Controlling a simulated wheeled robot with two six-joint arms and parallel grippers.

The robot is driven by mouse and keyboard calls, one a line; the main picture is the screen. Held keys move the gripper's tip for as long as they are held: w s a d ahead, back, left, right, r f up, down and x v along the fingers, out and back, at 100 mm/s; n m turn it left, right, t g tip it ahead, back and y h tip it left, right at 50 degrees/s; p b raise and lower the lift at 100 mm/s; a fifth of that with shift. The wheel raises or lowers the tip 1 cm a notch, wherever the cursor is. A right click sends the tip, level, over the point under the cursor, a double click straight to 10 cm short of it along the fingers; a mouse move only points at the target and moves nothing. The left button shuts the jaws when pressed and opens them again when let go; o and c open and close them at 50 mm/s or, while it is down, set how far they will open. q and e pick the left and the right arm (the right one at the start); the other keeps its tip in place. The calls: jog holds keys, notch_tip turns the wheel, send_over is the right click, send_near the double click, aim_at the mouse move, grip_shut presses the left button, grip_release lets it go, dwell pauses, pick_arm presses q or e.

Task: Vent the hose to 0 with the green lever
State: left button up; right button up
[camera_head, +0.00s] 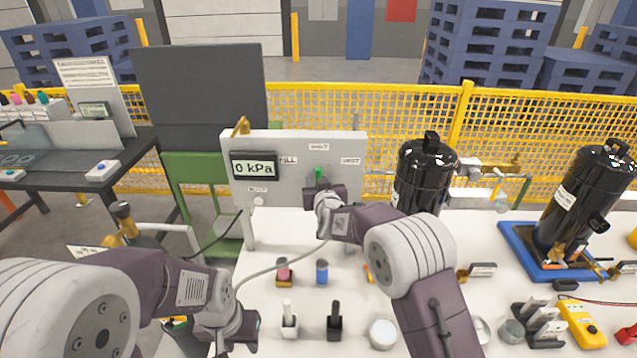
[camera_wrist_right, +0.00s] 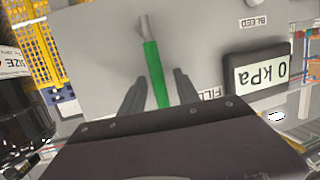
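The grey panel (camera_head: 290,190) stands upright at the back of the white table, with labels around its green lever (camera_head: 319,175). Its display (camera_head: 254,167) reads 0 kPa, and the wrist view's display (camera_wrist_right: 262,76), upside down there, reads the same. My right gripper (camera_head: 320,190) is at the panel, in front of the lever. In the right wrist view, the fingers of my right gripper (camera_wrist_right: 158,90) are apart, with the green lever (camera_wrist_right: 155,72) between them and gaps on both sides. My left gripper (camera_head: 240,335) is low at the table's front left; its fingers are unclear.
A grey hose (camera_head: 270,268) runs across the table below the panel. Small coloured items, including a blue one (camera_head: 322,271), stand in front of it. A black cylinder (camera_head: 422,180) stands right of the panel; another (camera_head: 585,200) stands on a blue tray (camera_head: 515,240). A yellow fence is behind.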

jog(key=b+v, duration=0.2)
jog(key=v, duration=0.7)
jog(key=shift+d, duration=0.1)
